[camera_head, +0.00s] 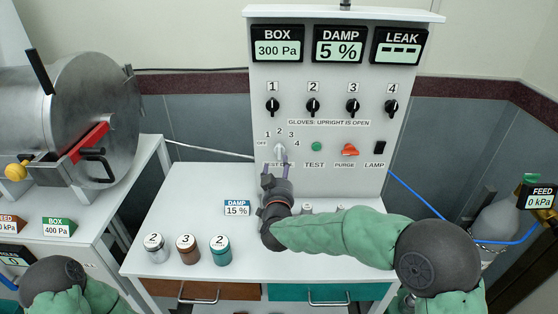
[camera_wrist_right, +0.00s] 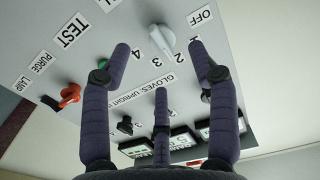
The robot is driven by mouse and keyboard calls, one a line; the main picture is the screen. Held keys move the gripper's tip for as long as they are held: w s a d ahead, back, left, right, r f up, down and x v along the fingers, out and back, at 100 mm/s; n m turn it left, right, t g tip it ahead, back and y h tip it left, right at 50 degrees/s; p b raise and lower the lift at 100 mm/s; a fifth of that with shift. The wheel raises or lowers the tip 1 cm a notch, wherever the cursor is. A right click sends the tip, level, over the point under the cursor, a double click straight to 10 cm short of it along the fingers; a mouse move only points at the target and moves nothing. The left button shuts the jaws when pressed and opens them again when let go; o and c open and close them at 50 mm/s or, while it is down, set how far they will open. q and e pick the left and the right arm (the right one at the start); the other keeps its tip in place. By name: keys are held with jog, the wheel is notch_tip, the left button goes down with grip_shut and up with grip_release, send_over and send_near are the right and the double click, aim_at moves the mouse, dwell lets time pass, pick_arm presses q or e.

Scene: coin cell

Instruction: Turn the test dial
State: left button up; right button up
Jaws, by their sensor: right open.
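The white test dial (camera_head: 279,149) is on the panel's lower left, among the marks OFF, 1, 2, 3 and 4. In the right wrist view the dial (camera_wrist_right: 161,43) lies between two fingertips; which mark it points to is hard to tell. My right gripper (camera_head: 274,166) is open just in front of and below the dial, partly covering its label. Its fingers (camera_wrist_right: 158,52) stand apart, with a gap on either side of the dial, and I see no clear contact. My left arm shows at the lower left, but its gripper is out of view.
The panel (camera_head: 235,100) carries black glove knobs, a green TEST button (camera_head: 316,147), an orange PURGE knob (camera_head: 348,150) and a LAMP switch (camera_head: 379,148). Its displays read 300 Pa, 5 % and dashes. Several lidded jars (camera_head: 186,249) and a DAMP 15 % sign (camera_head: 237,208) stand on the bench.

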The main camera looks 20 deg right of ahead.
jog(key=shift+v, duration=1.8)
